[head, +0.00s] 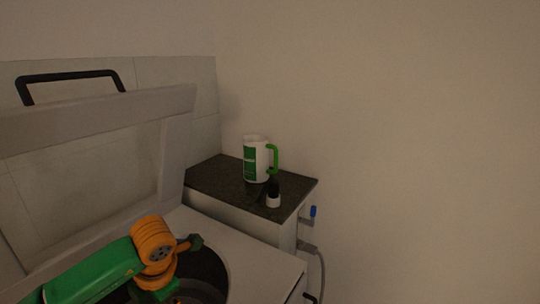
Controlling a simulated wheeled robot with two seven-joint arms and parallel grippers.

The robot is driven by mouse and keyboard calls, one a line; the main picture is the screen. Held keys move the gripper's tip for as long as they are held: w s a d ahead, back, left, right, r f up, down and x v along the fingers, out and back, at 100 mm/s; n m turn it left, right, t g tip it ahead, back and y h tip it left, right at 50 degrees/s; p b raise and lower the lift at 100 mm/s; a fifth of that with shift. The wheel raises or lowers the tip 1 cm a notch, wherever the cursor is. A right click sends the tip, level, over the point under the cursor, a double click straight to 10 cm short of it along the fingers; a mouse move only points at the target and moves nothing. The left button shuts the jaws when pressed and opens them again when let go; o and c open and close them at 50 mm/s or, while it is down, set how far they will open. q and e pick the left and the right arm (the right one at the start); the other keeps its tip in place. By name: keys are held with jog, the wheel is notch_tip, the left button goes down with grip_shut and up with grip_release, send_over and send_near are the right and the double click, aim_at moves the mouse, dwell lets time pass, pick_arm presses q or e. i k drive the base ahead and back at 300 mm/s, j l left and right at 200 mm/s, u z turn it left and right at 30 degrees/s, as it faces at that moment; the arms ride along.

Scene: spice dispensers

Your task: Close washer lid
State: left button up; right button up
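The washer lid (172,150) stands raised at the left, a pale frame around a see-through panel. A black bar handle (70,75) sits on its top edge. The washer (262,262) is white, and its dark round tub opening (212,268) shows below the lid. My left arm, green and orange, comes in from the lower left in front of the lid's lower part and over the tub opening. Its orange joint and a dark end piece show, but the fingers cannot be made out. My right gripper is not in view.
A dark countertop (215,177) on a white cabinet stands behind the washer. On it are a white and green jug (256,160) with a green handle and a small black and white bottle (273,193). A blue-handled tap (312,212) and grey hose (322,270) are at the cabinet's right side.

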aim_at(29, 127)
jog(key=k+l, duration=0.7)
jog(key=k, duration=0.2)
